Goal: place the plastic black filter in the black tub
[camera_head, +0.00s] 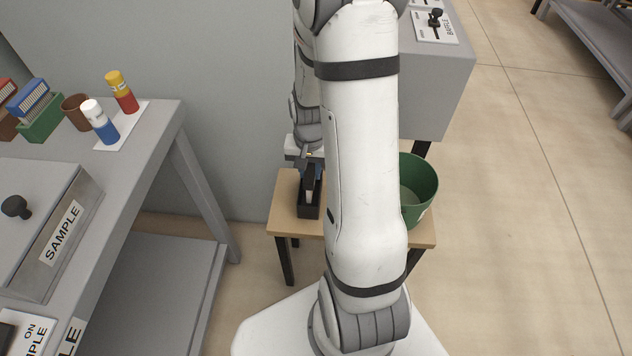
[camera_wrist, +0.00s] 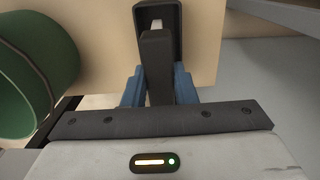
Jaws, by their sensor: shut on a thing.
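The black tub (camera_head: 309,213) is a narrow open box on the small wooden table, partly below my gripper. It also shows at the top of the wrist view (camera_wrist: 177,22), with a small whitish thing inside. My gripper (camera_head: 311,172) has blue fingers and is shut on the black filter, a dark oblong block (camera_wrist: 157,68) between the fingers in the wrist view. The filter overlaps the near part of the tub in that view. I cannot tell whether its lower end is above the rim or inside.
A green bucket (camera_head: 419,186) stands on the wooden table (camera_head: 283,212), right of the tub and partly behind my arm. A grey bench (camera_head: 150,125) at the left holds coloured bottles, a brown cup and racks. A grey wall (camera_head: 220,120) rises behind.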

